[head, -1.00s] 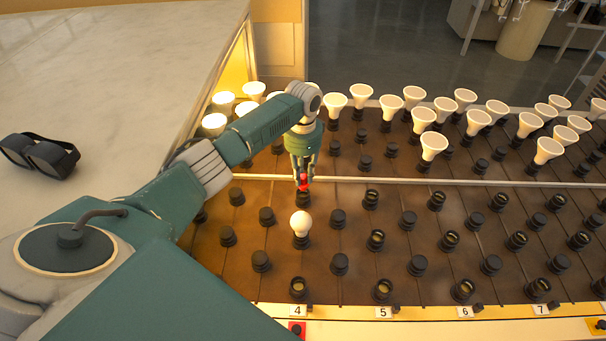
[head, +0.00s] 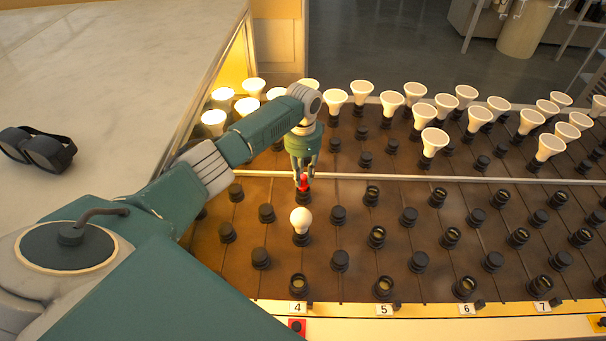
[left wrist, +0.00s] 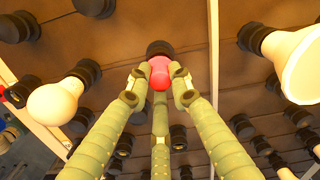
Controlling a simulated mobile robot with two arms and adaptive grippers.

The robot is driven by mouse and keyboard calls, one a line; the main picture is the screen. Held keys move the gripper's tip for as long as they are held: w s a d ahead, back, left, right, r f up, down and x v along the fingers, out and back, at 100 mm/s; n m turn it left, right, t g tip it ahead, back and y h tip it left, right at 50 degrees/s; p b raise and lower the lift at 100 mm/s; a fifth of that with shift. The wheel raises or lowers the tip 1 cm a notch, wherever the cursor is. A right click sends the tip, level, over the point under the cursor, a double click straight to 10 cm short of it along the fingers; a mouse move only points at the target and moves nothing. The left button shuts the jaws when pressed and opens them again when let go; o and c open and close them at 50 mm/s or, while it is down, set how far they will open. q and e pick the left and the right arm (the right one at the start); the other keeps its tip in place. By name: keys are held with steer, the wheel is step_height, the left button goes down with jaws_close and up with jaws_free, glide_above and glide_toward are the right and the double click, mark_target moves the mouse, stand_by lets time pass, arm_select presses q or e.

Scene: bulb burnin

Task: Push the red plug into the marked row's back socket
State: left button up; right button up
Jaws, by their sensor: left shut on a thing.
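The red plug (head: 304,181) is in the three fingers of my left gripper (head: 303,175), which is shut on it. The plug is upright, right at the top of the back socket (head: 303,198) of row 4, in line with it. I cannot tell how deep it sits. In the left wrist view the red plug (left wrist: 160,73) shows between the fingertips, against the black socket (left wrist: 159,48). A red marker (head: 297,326) is by the number 4 label at the front edge. My right gripper is not in view.
A round white bulb (head: 301,219) stands in the same row, just in front of the plug. A metal rail (head: 420,178) runs behind. Lit reflector bulbs (head: 434,141) stand beyond it. Dark goggles (head: 38,149) lie on the pale counter (head: 110,70).

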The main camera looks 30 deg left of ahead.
arm_select(q)
steer(key=shift+f+b, duration=0.5)
steer(key=shift+f, duration=0.45)
steer(key=o, duration=1.1)
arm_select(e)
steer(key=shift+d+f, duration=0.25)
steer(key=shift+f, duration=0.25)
arm_select(q)
steer(key=shift+r, duration=0.1)
